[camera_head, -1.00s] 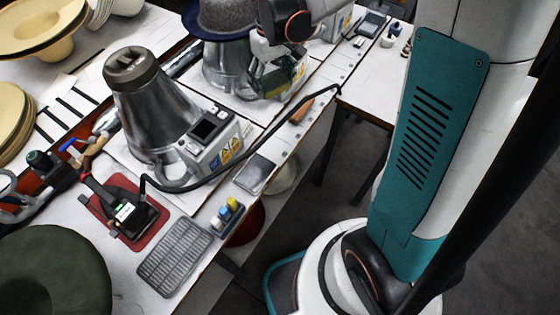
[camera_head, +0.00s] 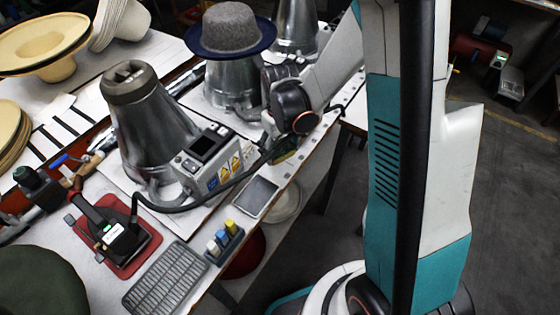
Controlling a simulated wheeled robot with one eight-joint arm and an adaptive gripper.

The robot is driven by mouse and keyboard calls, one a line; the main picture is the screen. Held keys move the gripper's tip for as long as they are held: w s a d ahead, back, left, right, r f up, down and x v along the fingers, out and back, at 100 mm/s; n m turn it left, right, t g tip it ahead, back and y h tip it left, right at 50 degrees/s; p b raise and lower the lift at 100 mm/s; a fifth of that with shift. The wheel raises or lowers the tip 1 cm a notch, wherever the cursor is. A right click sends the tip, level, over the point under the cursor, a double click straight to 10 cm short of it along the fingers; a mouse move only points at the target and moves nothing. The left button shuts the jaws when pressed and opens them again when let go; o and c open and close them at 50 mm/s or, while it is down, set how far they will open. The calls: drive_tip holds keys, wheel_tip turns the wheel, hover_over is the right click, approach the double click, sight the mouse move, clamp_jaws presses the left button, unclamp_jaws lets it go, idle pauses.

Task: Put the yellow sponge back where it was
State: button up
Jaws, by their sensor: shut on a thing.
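My gripper (camera_head: 280,145) is low over the front strip of the workbench, right of the nearer press's control box. It is shut, and a small yellow-green edge shows below it. I take this to be the yellow sponge (camera_head: 288,156). Most of the sponge and the fingertips are hidden by the gripper and arm. I cannot tell whether the sponge touches the bench.
The nearer metal press (camera_head: 145,120) and its control box (camera_head: 207,160) stand left of my gripper. A grey hat (camera_head: 231,28) tops the press behind. A black cable, grey tray (camera_head: 256,196), bottle caddy (camera_head: 225,240) and iron on a red mat (camera_head: 112,236) lie nearer.

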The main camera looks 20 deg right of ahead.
sight(280, 165)
drive_tip(key=shift+f+b, duration=0.75)
drive_tip(key=shift+f, duration=1.7)
drive_tip(key=shift+f, duration=0.15)
drive_tip(key=o, duration=0.9)
drive_tip(key=shift+o, duration=0.2)
